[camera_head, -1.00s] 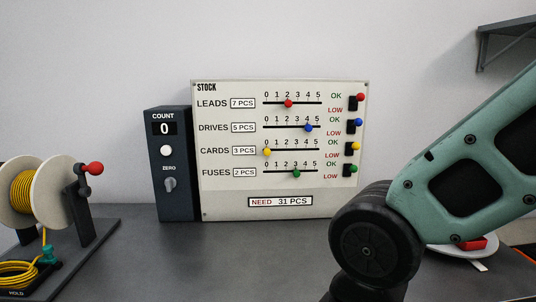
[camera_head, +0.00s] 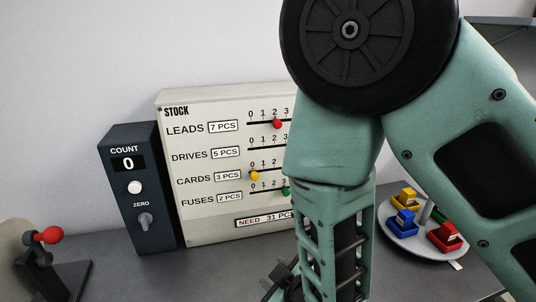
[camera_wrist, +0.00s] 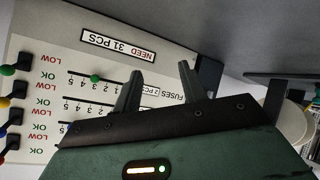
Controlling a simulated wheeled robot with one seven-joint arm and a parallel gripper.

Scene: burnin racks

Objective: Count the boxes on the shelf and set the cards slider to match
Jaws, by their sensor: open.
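The stock board (camera_head: 205,222) stands upright on the bench. Its cards slider has a yellow knob (camera_head: 255,175) at the 0 end in the head view; the row's right part is behind my arm. The cards label (camera_head: 193,180) has 3 PCS beside it. My gripper (camera_wrist: 160,82) is open and empty in the wrist view, in front of the board, with its fingers near the fuses row. The fuses slider's green knob (camera_wrist: 95,78) shows there; the cards knob is hidden. A grey shelf (camera_head: 505,30) shows partly at the upper right; no boxes on it are visible.
A dark count box (camera_head: 140,215) reading 0 stands left of the board. A round tray (camera_head: 398,245) with yellow, blue and red items stands on the right. A red-knobbed reel stand (camera_head: 70,282) is at the lower left. Coloured-knob switches (camera_wrist: 8,70) line the board's edge.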

